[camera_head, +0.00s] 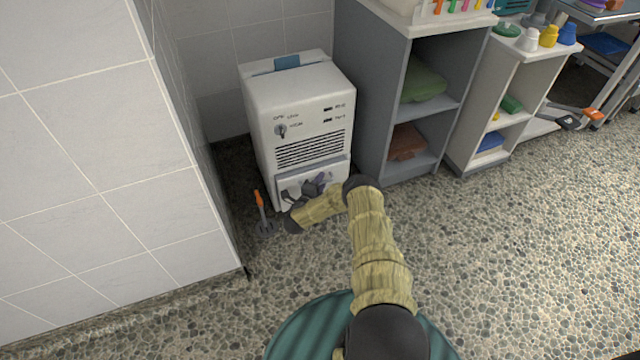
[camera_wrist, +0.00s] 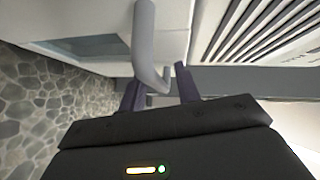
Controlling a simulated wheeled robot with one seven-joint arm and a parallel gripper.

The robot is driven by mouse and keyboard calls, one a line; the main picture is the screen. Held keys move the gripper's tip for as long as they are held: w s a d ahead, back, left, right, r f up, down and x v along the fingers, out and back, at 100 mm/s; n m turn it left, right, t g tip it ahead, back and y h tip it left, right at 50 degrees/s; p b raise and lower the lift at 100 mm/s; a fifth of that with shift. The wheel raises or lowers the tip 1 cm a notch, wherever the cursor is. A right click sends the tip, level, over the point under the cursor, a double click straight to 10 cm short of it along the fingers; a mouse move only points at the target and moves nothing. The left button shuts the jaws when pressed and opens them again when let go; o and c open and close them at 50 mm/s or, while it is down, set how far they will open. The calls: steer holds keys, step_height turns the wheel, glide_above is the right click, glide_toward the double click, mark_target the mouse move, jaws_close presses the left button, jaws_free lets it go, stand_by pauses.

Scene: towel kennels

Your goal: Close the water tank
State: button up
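The water tank (camera_head: 289,186) is a white drawer low in the front of a white dehumidifier-like unit (camera_head: 300,95). A grey ledge shows along its top edge, and its front seems to stand slightly out; how far is hard to tell. In the wrist view a grey bar handle (camera_wrist: 145,35) runs across the tank's pale front. My gripper (camera_head: 308,187) is at the tank front in the head view, partly covering it. In the wrist view my gripper (camera_wrist: 160,90) has its dark fingers apart, with the handle's bent end between them. Firm contact on both sides is not visible.
An orange-handled tool (camera_head: 260,203) stands on the floor left of the unit, close to the tiled wall (camera_head: 110,150). A grey shelf (camera_head: 375,110) with folded towels stands close on the right. The pebbled floor (camera_head: 500,260) to the right is clear.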

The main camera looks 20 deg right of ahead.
mark_target(315, 176)
steer(key=shift+a, duration=0.1)
jaws_close()
steer(key=w+b, duration=0.2)
steer(key=w, duration=0.1)
steer(key=shift+w+r, duration=0.1)
steer(key=shift+w, duration=0.15)
jaws_free()
steer(key=shift+w, duration=0.1)
steer(key=shift+r, duration=0.1)
